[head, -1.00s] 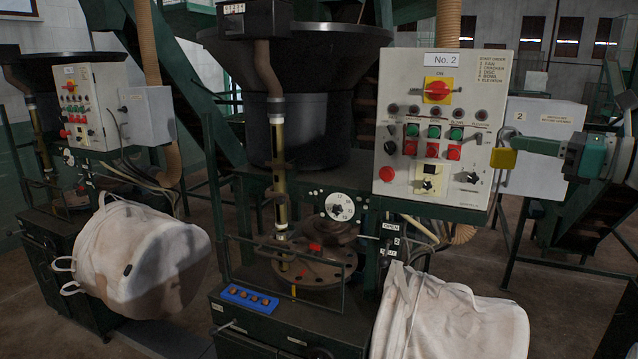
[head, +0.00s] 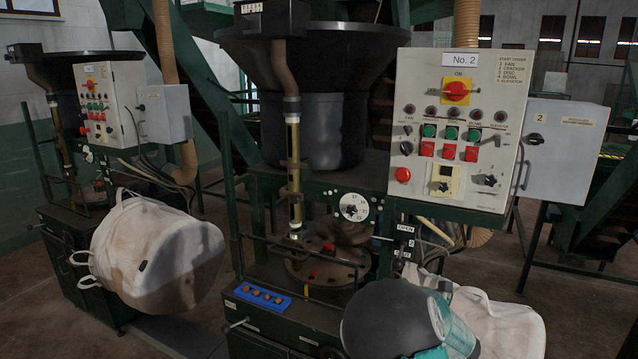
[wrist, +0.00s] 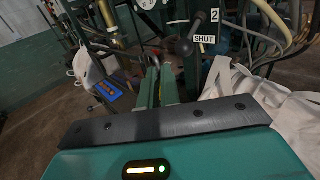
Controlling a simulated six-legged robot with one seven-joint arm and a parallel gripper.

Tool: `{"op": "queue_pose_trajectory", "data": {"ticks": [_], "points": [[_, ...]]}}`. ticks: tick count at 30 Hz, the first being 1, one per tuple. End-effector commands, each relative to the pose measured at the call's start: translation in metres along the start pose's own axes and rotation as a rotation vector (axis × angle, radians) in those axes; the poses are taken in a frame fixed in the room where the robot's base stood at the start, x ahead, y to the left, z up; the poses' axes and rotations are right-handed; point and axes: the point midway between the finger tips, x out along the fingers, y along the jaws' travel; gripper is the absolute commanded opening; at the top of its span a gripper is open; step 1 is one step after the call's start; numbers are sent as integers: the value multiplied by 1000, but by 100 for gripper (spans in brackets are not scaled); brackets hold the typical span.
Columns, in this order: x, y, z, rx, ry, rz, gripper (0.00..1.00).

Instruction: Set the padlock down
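In the wrist view, the two green fingers of my gripper (wrist: 160,78) are close together with a narrow gap.
A blue tray (head: 236,290) with several small orange-brown items lies on the machine's dark top; it also shows in the wrist view (wrist: 107,88). The No. 2 control panel (head: 420,180) stands above. White bags hang at left (head: 150,250) and right (head: 500,310).

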Motion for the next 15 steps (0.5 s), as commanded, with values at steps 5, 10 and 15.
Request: {"op": "queue_pose_trajectory", "data": {"ticks": [5, 10, 15], "points": [[-1, 34, -75, -2, 10, -92, 0], [-16, 62, -136, -3, 10, -177, 0], [-43, 87, -190, -3, 9, -253, 0]]}}
